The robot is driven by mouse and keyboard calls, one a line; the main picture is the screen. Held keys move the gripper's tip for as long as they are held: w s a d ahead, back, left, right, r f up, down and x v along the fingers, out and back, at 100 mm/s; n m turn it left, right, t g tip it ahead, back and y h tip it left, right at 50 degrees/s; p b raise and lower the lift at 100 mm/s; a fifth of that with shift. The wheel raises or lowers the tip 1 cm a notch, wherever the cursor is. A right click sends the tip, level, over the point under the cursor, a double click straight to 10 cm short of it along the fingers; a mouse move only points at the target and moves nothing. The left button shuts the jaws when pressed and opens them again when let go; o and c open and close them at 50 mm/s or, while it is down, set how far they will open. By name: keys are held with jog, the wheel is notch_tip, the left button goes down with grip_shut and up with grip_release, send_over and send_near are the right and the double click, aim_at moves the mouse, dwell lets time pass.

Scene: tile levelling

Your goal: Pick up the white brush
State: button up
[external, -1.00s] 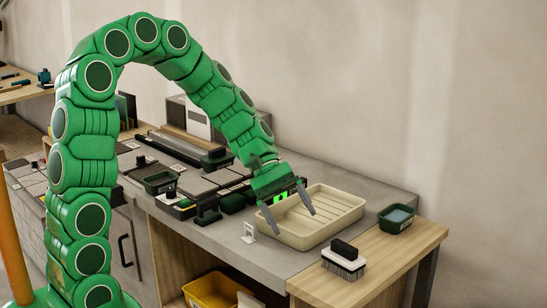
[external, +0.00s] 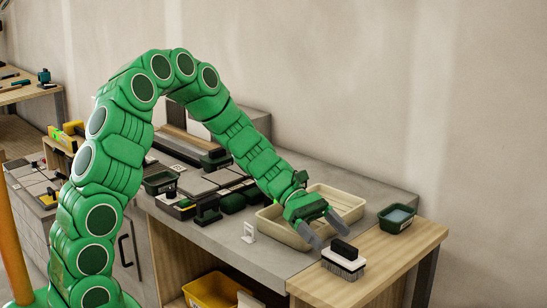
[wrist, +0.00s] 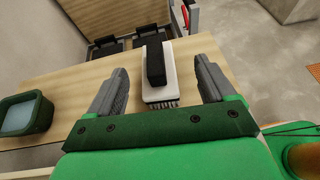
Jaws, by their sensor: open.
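The white brush (external: 344,262) stands on the wooden side table with its bristles down and a black handle block on top. In the wrist view the brush (wrist: 171,77) lies ahead, between the lines of the two grey fingers. My gripper (external: 326,233) is open and empty. In the external view it is just up and left of the brush. In the wrist view the fingers of my gripper (wrist: 160,85) are spread to either side of the brush. I cannot tell how far the tips are from it.
A beige tray (external: 354,213) sits behind my gripper on the grey bench. A dark green tub of water (external: 397,218) stands at the back of the wooden table (external: 421,238). A small white clip (external: 249,233) stands on the bench, and a yellow bin (external: 210,291) is below.

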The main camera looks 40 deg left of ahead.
aim_at(340, 242)
jog(key=shift+w+x, duration=0.15)
jog(key=shift+x, duration=1.4)
jog(key=shift+w+x, duration=0.1)
jog(key=shift+x, duration=1.45)
jog(key=shift+d+r, duration=0.1)
jog(key=shift+c, duration=0.5)
jog(key=c, duration=1.1)
jog(key=shift+c, duration=0.2)
